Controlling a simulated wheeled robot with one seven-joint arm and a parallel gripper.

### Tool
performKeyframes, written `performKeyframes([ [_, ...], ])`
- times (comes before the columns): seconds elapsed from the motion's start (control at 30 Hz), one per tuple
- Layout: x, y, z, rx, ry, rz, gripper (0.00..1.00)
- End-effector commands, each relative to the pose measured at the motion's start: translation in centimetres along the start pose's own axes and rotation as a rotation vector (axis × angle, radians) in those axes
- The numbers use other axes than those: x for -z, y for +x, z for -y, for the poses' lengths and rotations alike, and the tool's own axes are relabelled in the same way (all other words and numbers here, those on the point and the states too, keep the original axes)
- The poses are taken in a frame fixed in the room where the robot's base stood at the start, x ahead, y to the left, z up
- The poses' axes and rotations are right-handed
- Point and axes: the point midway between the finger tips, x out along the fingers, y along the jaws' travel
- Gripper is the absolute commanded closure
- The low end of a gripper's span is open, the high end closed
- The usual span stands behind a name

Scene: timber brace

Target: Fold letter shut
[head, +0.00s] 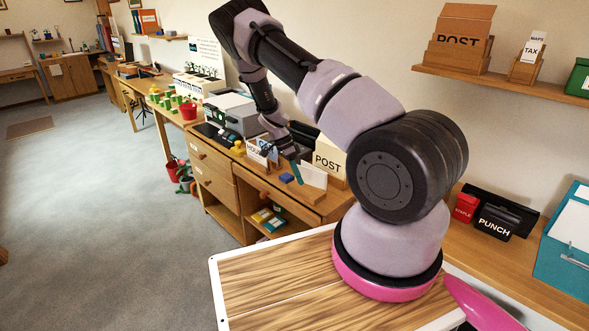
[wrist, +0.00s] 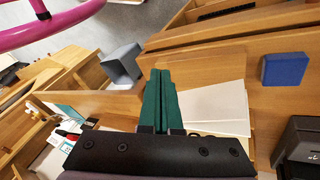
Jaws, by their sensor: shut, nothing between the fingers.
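The letter, a white sheet (head: 313,176), stands partly raised near the front edge of the desk in the head view. In the wrist view the white paper (wrist: 218,108) lies just right of my fingers, with a faint line across it. My gripper (head: 297,170) has teal fingers pressed together, pointing down at the left side of the paper. In the wrist view the shut fingers (wrist: 160,78) hold nothing. I cannot tell whether they touch the paper. My gripper's body hides the paper's near part.
A blue block (wrist: 285,69) lies on the desk near the paper. A box marked POST (head: 330,160) stands behind the letter, and a grey printer (head: 236,114) stands to the left. An open shelf (head: 262,222) is below the desktop.

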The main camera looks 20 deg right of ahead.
Motion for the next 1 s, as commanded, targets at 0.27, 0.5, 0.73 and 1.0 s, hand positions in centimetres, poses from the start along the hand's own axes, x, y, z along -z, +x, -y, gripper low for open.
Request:
performKeyframes([
  [0.27,-0.7,3.5,-5.8,-0.481,-1.143,-0.511,1.00],
  [0.5,-2.8,1.6,-4.2,-1.139,-1.943,-0.913,1.00],
  [0.73,-8.3,0.1,-1.4,-1.772,-2.283,-1.183,1.00],
  [1.0,-9.8,-0.1,-0.1,1.787,2.094,1.128,1.00],
])
